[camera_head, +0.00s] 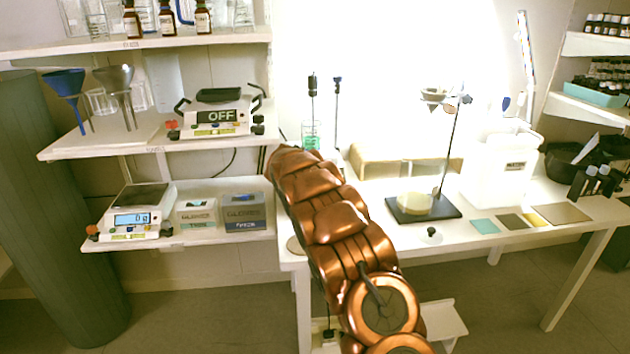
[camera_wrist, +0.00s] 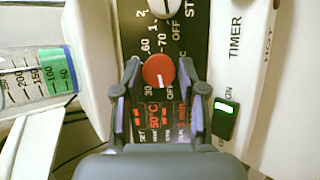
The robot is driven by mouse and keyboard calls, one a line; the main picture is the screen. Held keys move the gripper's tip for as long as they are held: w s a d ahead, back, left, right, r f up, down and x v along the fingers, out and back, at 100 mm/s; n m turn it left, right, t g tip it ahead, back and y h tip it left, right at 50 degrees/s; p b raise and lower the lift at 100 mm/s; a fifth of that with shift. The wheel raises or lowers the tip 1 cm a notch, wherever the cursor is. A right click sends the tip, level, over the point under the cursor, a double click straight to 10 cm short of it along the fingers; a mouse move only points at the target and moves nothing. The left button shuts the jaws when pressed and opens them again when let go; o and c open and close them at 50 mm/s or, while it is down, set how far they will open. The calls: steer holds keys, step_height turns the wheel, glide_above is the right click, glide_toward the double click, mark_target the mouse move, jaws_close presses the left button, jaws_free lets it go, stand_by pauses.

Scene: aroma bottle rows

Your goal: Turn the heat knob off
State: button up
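The red heat knob (camera_wrist: 158,71) shows in the wrist view on a dark panel with temperature marks around it. Its white pointer line points down, between the 30 and OFF marks. My gripper (camera_wrist: 159,80) is open, with one finger on each side of the knob and a small gap on both sides. A display with red digits, reading about 50°C, shows between the fingers below the knob. In the head view my arm hides the gripper, the knob and most of the device.
A white stir knob (camera_wrist: 165,7) sits above the red knob. In the head view a stand with a black base (camera_head: 423,207) is on the table.

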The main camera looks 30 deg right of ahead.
steer(key=shift+o, duration=1.3)
steer(key=shift+s+r, duration=0.1)
steer(key=shift+s+a+r, duration=0.25)
steer(key=shift+a+r, duration=0.15)
steer(key=shift+r, duration=0.05)
steer(key=v, duration=1)
steer(key=shift+s+a, duration=0.2)
steer(key=shift+r, duration=0.15)
